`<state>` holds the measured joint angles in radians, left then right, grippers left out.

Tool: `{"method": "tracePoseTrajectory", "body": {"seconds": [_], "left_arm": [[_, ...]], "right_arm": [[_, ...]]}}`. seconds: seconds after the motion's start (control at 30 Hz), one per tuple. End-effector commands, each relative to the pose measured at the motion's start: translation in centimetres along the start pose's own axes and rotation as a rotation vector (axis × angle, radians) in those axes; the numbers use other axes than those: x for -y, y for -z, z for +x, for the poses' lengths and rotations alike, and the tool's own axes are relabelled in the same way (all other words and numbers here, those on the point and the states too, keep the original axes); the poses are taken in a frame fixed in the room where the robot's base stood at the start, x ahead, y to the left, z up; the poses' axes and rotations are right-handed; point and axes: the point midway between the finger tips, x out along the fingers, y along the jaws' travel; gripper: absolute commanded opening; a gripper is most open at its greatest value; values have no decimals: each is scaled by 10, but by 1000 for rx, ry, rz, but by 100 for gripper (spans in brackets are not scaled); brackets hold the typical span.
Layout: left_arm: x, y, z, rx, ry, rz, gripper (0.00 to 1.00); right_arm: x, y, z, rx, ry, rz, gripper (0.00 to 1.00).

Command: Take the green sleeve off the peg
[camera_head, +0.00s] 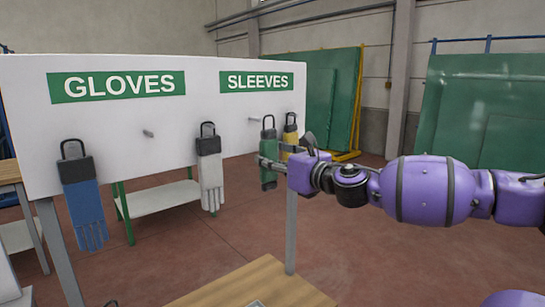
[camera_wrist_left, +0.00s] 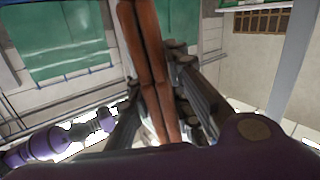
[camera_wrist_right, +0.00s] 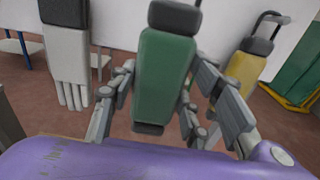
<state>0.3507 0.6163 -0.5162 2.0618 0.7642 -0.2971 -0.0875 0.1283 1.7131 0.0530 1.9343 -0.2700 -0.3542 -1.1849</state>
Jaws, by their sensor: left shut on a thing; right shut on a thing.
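The green sleeve (camera_head: 268,176) has a dark grey cuff and a loop on top. My right gripper (camera_head: 272,164) is shut on it. In the right wrist view the green sleeve (camera_wrist_right: 165,75) stands upright between the fingers (camera_wrist_right: 158,110). A peg (camera_head: 253,118) shows on the white board just left of the sleeve's loop; I cannot tell whether the loop is around it. In the left wrist view my left gripper (camera_wrist_left: 160,105) is shut on a long reddish-brown thing (camera_wrist_left: 150,60). The left gripper is not in the head view.
A yellow sleeve (camera_head: 290,138) hangs close to the right of the green one. A blue glove (camera_head: 84,205) and a white glove (camera_head: 210,175) hang further left, with a bare peg (camera_head: 148,133) between them. A wooden table (camera_head: 255,285) stands in front; floor separates it from the board.

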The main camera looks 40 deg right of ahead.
Motion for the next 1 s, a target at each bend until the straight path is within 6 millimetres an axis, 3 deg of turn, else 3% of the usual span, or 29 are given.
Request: {"method": "tracePoseTrajectory", "body": {"seconds": [0.4,0.83,1.0], "left_arm": [[-1,28,-1,-24,0,26,0],[-1,29,-1,-25,0,28,0],[-1,31,-1,-27,0,30,0]], "right_arm": [[0,-3,-12,4,0,0,19],[0,0,-13,1,1,0,19],[8,22,-17,-35,19,1,19]]}}
